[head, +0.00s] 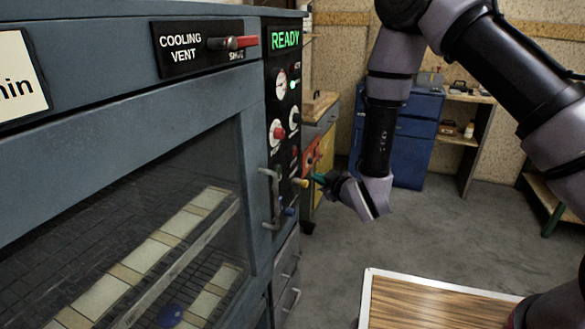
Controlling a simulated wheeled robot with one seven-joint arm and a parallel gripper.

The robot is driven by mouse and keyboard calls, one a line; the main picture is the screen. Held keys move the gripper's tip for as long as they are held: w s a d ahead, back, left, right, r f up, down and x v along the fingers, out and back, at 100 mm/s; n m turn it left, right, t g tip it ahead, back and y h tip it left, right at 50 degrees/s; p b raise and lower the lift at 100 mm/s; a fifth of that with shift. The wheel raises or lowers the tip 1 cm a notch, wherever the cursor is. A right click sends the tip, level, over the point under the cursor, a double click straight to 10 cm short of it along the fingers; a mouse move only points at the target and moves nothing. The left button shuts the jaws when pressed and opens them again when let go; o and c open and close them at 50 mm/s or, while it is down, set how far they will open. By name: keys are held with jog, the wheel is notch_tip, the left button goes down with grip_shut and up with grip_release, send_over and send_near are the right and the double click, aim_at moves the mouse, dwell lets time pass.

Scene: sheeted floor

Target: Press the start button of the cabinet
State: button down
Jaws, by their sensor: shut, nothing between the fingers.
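The grey-blue cabinet (130,105) fills the left side, with a windowed door and a handle (271,199). Its black control panel (283,120) runs down the right edge under a green READY display (286,39). My gripper (317,178) is shut and empty, just right of the yellow button at the panel's lower part. I cannot tell whether it touches anything.
A cooling vent slider (232,43) sits on the cabinet's upper front. A wood-topped surface with a white edge (430,296) is at the bottom. A blue cabinet (413,140) and shelves stand at the back. Grey floor (440,225) is clear between.

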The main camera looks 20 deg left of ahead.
jog(key=shift+f, duration=0.1)
dwell(0.3)
jog(key=a, duration=0.8)
jog(key=shift+w+a, duration=0.35)
jog(key=shift+a, duration=0.05)
jog(key=shift+a, duration=0.15)
dwell(1.7)
jog(key=shift+a, duration=0.25)
jog(key=shift+a, duration=0.4)
dwell(0.5)
dwell(0.3)
jog(key=shift+d, duration=0.8)
jog(key=shift+s+d, duration=0.2)
jog(key=shift+d, duration=2.3)
